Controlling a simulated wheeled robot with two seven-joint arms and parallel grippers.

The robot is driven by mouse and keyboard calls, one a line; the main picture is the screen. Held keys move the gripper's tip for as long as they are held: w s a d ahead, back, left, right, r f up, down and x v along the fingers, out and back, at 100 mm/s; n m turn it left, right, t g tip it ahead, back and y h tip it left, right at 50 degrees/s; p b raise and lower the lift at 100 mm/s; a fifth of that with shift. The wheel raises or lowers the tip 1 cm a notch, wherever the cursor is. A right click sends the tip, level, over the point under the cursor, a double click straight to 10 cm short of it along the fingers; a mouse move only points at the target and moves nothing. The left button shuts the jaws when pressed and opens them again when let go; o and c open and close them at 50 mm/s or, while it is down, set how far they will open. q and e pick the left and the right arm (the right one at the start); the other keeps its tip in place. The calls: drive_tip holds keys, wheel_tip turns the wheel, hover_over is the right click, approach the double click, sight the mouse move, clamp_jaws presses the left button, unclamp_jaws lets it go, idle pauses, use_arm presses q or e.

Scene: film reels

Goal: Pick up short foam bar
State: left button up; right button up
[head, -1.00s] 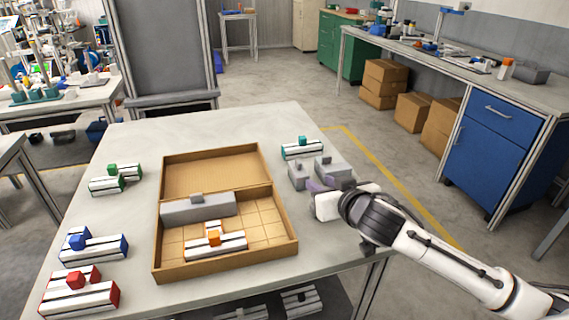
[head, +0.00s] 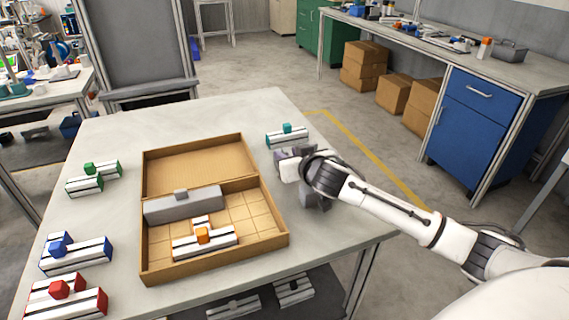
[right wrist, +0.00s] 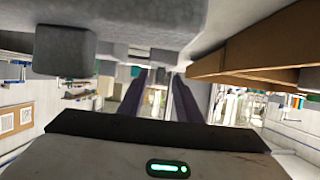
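My right gripper (head: 292,156) is at the right side of the table, beyond the box's right edge, among the grey foam pieces. Its two purple fingers stand apart with a gap in the right wrist view (right wrist: 158,97), with no foam seen between them. A grey foam block (head: 315,196) shows just below my right wrist; the gripper and wrist hide much of the foam there. In the right wrist view a grey foam piece with a square knob (right wrist: 63,50) is close by at upper left. I cannot tell which piece is the short bar. My left gripper is not in view.
An open cardboard box (head: 268,243) holds a long grey foam bar (head: 183,206) and an orange-knobbed piece (head: 204,240). A teal-knobbed piece (head: 287,136) lies just behind my right gripper. Green (head: 93,178), blue (head: 75,254) and red (head: 67,299) pieces line the left.

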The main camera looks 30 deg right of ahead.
drive_tip(key=shift+w+f, duration=0.15)
drive_tip(key=shift+w, duration=0.15)
clamp_jaws()
